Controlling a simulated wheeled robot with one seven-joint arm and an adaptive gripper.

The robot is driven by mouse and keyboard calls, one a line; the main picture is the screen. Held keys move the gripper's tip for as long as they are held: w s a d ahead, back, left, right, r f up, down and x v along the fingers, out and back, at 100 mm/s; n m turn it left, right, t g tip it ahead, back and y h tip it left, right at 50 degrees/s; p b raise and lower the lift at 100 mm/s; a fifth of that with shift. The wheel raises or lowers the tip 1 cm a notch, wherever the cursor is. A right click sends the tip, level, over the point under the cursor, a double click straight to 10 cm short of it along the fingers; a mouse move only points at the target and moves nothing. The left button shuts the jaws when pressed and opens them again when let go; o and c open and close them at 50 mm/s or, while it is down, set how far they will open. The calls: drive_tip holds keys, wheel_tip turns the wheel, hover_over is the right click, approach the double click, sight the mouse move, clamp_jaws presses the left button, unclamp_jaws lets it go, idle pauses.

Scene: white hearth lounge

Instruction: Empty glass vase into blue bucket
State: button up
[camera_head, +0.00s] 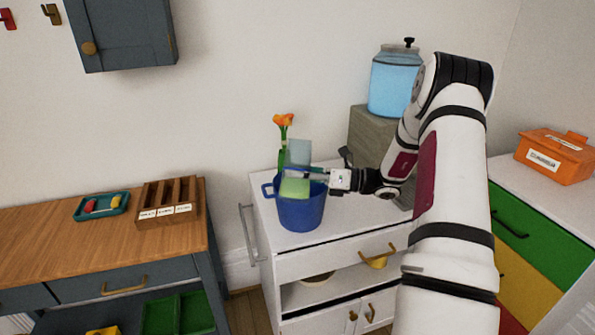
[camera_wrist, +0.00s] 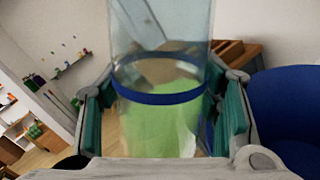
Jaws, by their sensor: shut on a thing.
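My gripper (camera_head: 308,178) is shut on the clear glass vase (camera_head: 299,152), with its teal pads on either side of it. In the wrist view the vase (camera_wrist: 158,60) has a blue band around it, and green shows in its lower part. The vase looks about upright. The blue bucket (camera_head: 300,214) stands on the white cabinet; in the head view the lower vase overlaps the bucket's opening. In the wrist view the bucket (camera_wrist: 290,110) is to the right of the vase. The bucket's inside is mostly hidden.
An orange flower (camera_head: 283,120) with green below it stands behind the bucket. A blue drink dispenser (camera_head: 394,85) sits on a grey block (camera_head: 371,137) at the back. The white cabinet top (camera_head: 335,222) has bare room right of the bucket. A wooden desk (camera_head: 100,232) is at left.

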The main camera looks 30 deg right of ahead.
sight(308, 188)
drive_tip(key=shift+s+a+f+m, duration=0.15)
drive_tip(key=shift+f+m, duration=0.25)
drive_tip(key=shift+s+a+f+m, duration=0.1)
drive_tip(key=shift+f+m, duration=0.3)
drive_tip(key=m, duration=0.1)
drive_tip(key=s+m, duration=0.1)
drive_tip(key=m, duration=0.1)
drive_tip(key=shift+a+f+m+t+p, duration=0.15)
drive_tip(key=shift+a+m+t+p, duration=0.15)
drive_tip(key=shift+a+p, duration=0.1)
drive_tip(key=m, duration=0.4)
drive_tip(key=shift+s+d+f+t+p, duration=0.1)
drive_tip(key=shift+s+f+t+p, duration=0.05)
drive_tip(key=shift+s+t+p, duration=0.2)
drive_tip(key=shift+d+r+m+t+h+p, duration=0.3)
drive_tip(key=shift+d+r+m+p, duration=0.15)
drive_tip(key=shift+r+m, duration=0.4)
drive_tip(key=shift+w+f, duration=0.1)
drive_tip(key=shift+f, duration=0.05)
drive_tip(key=shift+d+m, duration=0.15)
drive_tip(key=shift+m, duration=0.1)
drive_tip(key=shift+w+d+m, duration=0.15)
drive_tip(key=shift+d+m, duration=0.15)
